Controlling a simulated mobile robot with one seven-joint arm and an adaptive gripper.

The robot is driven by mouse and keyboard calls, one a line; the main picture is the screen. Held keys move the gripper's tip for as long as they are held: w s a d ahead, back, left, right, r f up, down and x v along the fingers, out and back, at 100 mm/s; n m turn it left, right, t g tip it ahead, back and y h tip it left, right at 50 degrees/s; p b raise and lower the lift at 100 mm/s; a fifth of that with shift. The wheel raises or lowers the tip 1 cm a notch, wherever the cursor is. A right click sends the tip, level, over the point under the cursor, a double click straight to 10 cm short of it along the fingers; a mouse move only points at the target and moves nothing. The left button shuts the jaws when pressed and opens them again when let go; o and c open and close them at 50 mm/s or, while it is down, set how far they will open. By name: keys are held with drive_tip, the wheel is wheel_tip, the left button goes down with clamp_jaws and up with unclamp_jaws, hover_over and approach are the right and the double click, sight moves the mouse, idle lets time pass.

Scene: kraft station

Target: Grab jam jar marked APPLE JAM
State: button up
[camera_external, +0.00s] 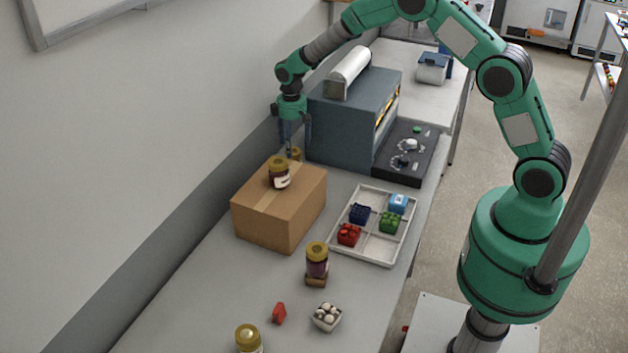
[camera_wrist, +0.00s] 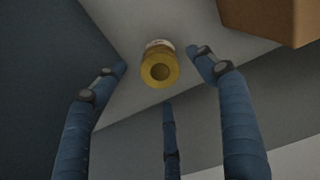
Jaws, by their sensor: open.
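A jar with a yellow lid (camera_external: 296,153) stands on the table behind the cardboard box, mostly hidden by it. In the wrist view this jar (camera_wrist: 159,66) is seen from above, between my spread fingers, and its label is not readable. My gripper (camera_external: 290,142) points down just above this jar, open and empty. I cannot read any label, so I cannot tell which is APPLE JAM.
The cardboard box (camera_external: 272,222) stands close in front of my gripper. A grey machine (camera_external: 345,125) is close on its right. A white divided tray (camera_external: 352,245) holds coloured items. The wall is at left.

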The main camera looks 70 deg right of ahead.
sight(293, 151)
drive_tip(key=shift+f, duration=2.25)
drive_tip(key=c, duration=1.6)
drive_tip(key=shift+o, duration=0.2)
drive_tip(key=shift+r, duration=0.15)
drive_tip(key=shift+r, duration=0.5)
drive_tip(key=shift+s+a+r, duration=0.1)
drive_tip(key=shift+s+r, duration=0.05)
drive_tip(key=shift+r, duration=0.45)
drive_tip(key=shift+s+r, duration=0.15)
drive_tip(key=shift+r, duration=0.45)
drive_tip(key=s+a+r, duration=0.1)
drive_tip(key=s+a, duration=0.1)
drive_tip(key=s, duration=1.3)
drive_tip(key=shift+a+r, duration=0.2)
drive_tip(key=shift+a, duration=0.15)
